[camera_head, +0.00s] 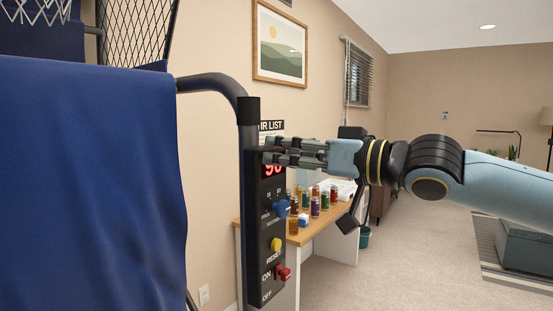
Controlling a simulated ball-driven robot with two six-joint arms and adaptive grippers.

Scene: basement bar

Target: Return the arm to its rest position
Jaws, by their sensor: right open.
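My right arm comes in from the right edge, a light blue and black arm stretched level across the picture. My right gripper (268,151) points left, open and with nothing seen between its fingers. Its fingertips are in front of the upper part of a black control box (266,225), partly covering a red digit display (273,169). I cannot tell whether the fingertips touch the box. The box carries a blue knob (282,208), a yellow reset button (277,244) and a red on/off switch (283,273). My left gripper is not in view.
A large blue cloth panel (90,190) on a black tube frame (215,84) fills the left. Behind the box, a wooden desk (304,236) holds several coloured bottles. A teal bin (364,238) stands beside it. The carpet at right is open up to a grey box-like seat (524,246).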

